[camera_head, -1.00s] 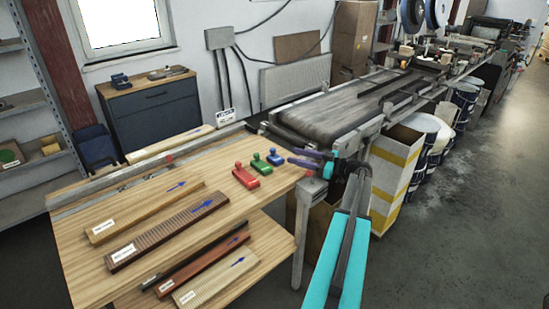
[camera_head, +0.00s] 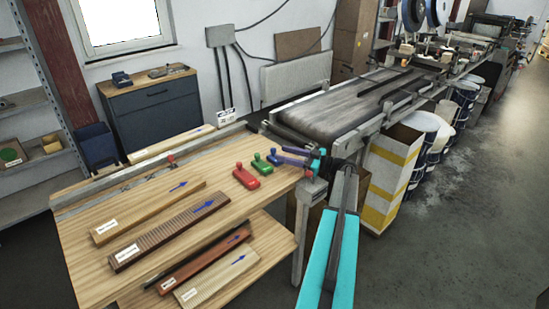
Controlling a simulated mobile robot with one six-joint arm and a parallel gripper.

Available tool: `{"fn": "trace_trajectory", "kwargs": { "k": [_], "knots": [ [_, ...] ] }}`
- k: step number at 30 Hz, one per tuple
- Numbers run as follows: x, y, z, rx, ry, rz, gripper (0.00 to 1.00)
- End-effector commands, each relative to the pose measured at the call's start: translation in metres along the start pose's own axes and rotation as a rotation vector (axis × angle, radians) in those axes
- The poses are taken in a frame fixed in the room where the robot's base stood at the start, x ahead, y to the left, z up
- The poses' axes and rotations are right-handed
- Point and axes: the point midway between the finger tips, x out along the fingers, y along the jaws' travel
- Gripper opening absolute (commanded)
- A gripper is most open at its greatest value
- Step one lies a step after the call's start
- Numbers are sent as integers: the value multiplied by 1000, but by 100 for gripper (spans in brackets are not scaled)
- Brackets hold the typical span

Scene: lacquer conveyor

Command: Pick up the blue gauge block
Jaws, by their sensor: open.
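The blue gauge block (camera_head: 273,157) stands on the wooden table near its far right corner, the rightmost of a row of three. The green block (camera_head: 261,165) and the red block (camera_head: 246,177) stand to its left. My gripper (camera_head: 284,156), with dark purple fingers, is open at the right side of the blue block. Its fingertips are very close to the block and partly overlap it in the picture. I cannot tell whether they touch it or have it between them.
Long wooden strips with labels and blue arrows lie on the table (camera_head: 75,200) and its lower shelf. A metal rail (camera_head: 95,203) runs along the far edge. The conveyor (camera_head: 335,110) begins behind the blocks. A yellow-striped carton (camera_head: 388,175) stands right of the table.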

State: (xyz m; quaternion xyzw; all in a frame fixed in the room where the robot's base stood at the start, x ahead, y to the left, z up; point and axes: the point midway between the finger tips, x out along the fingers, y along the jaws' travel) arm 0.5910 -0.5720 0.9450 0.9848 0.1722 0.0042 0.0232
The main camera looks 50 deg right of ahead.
Motion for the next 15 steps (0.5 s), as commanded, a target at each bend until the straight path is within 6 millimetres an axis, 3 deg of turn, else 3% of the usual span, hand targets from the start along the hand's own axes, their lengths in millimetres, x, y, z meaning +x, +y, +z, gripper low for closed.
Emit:
{"fn": "trace_trajectory", "kwargs": {
  "k": [7,15],
  "knots": [
    [25,0,-1,-1,0,-1,42],
    [30,0,1,-1,0,1,42]
  ]
}}
